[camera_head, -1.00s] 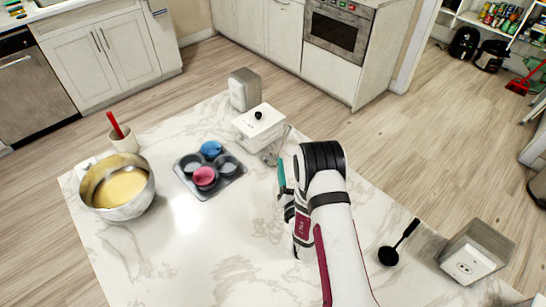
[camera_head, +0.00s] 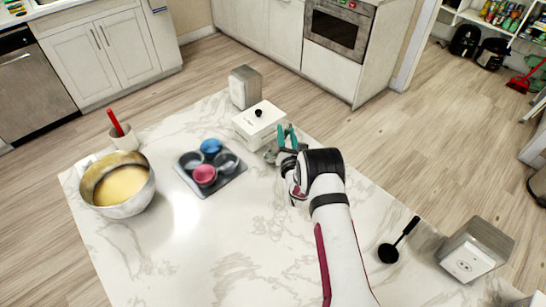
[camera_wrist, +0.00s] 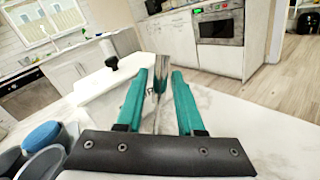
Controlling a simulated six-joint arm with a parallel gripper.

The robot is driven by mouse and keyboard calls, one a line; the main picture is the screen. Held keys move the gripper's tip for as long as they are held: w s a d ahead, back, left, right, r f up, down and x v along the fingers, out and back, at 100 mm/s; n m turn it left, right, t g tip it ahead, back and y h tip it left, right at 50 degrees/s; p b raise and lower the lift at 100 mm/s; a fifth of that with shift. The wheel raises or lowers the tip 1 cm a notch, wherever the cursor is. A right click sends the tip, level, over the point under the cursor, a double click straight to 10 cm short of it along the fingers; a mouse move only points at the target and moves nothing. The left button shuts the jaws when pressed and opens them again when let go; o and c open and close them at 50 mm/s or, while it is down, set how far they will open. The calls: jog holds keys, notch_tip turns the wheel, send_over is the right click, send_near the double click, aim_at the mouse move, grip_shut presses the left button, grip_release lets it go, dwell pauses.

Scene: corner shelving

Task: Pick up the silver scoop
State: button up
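The silver scoop (camera_wrist: 160,72) shows in the wrist view as a narrow shiny metal shape between my two teal fingers. In the head view a small grey metal part of it (camera_head: 270,154) shows beside the white box, partly hidden by my gripper (camera_head: 286,134). My gripper, also in the wrist view (camera_wrist: 160,78), is open, with a finger on each side of the scoop and visible gaps to it. I cannot tell how far ahead of the fingertips the scoop lies.
A white lidded box (camera_head: 258,124) stands just left of the fingers. A muffin tray (camera_head: 232,178) with coloured cups lies farther left, by a mixing bowl (camera_head: 136,205). A black ladle (camera_head: 389,253) and a grey canister (camera_head: 474,251) are at right. The table's front middle is clear.

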grip_shut()
jog(key=shift+r, duration=0.15)
notch_tip(320, 180, up, 4)
jog(key=shift+f, duration=0.1)
jog(key=s+d+r, duration=0.5)
jog(key=d+r, duration=0.2)
jog(key=d, duration=0.4)
jog(key=s+a+r+m+h, duration=0.1)
jog(key=s+r, duration=0.4)
jog(key=r, duration=0.8)
jog(key=s+r+h, duration=0.1)
jog(key=s+r, duration=0.5)
jog(key=r, duration=0.6)
jog(key=shift+s+a+r+m+h, duration=0.2)
jog(key=shift+a+r+m+h, duration=0.1)
jog(key=shift+a+r+m, duration=0.1)
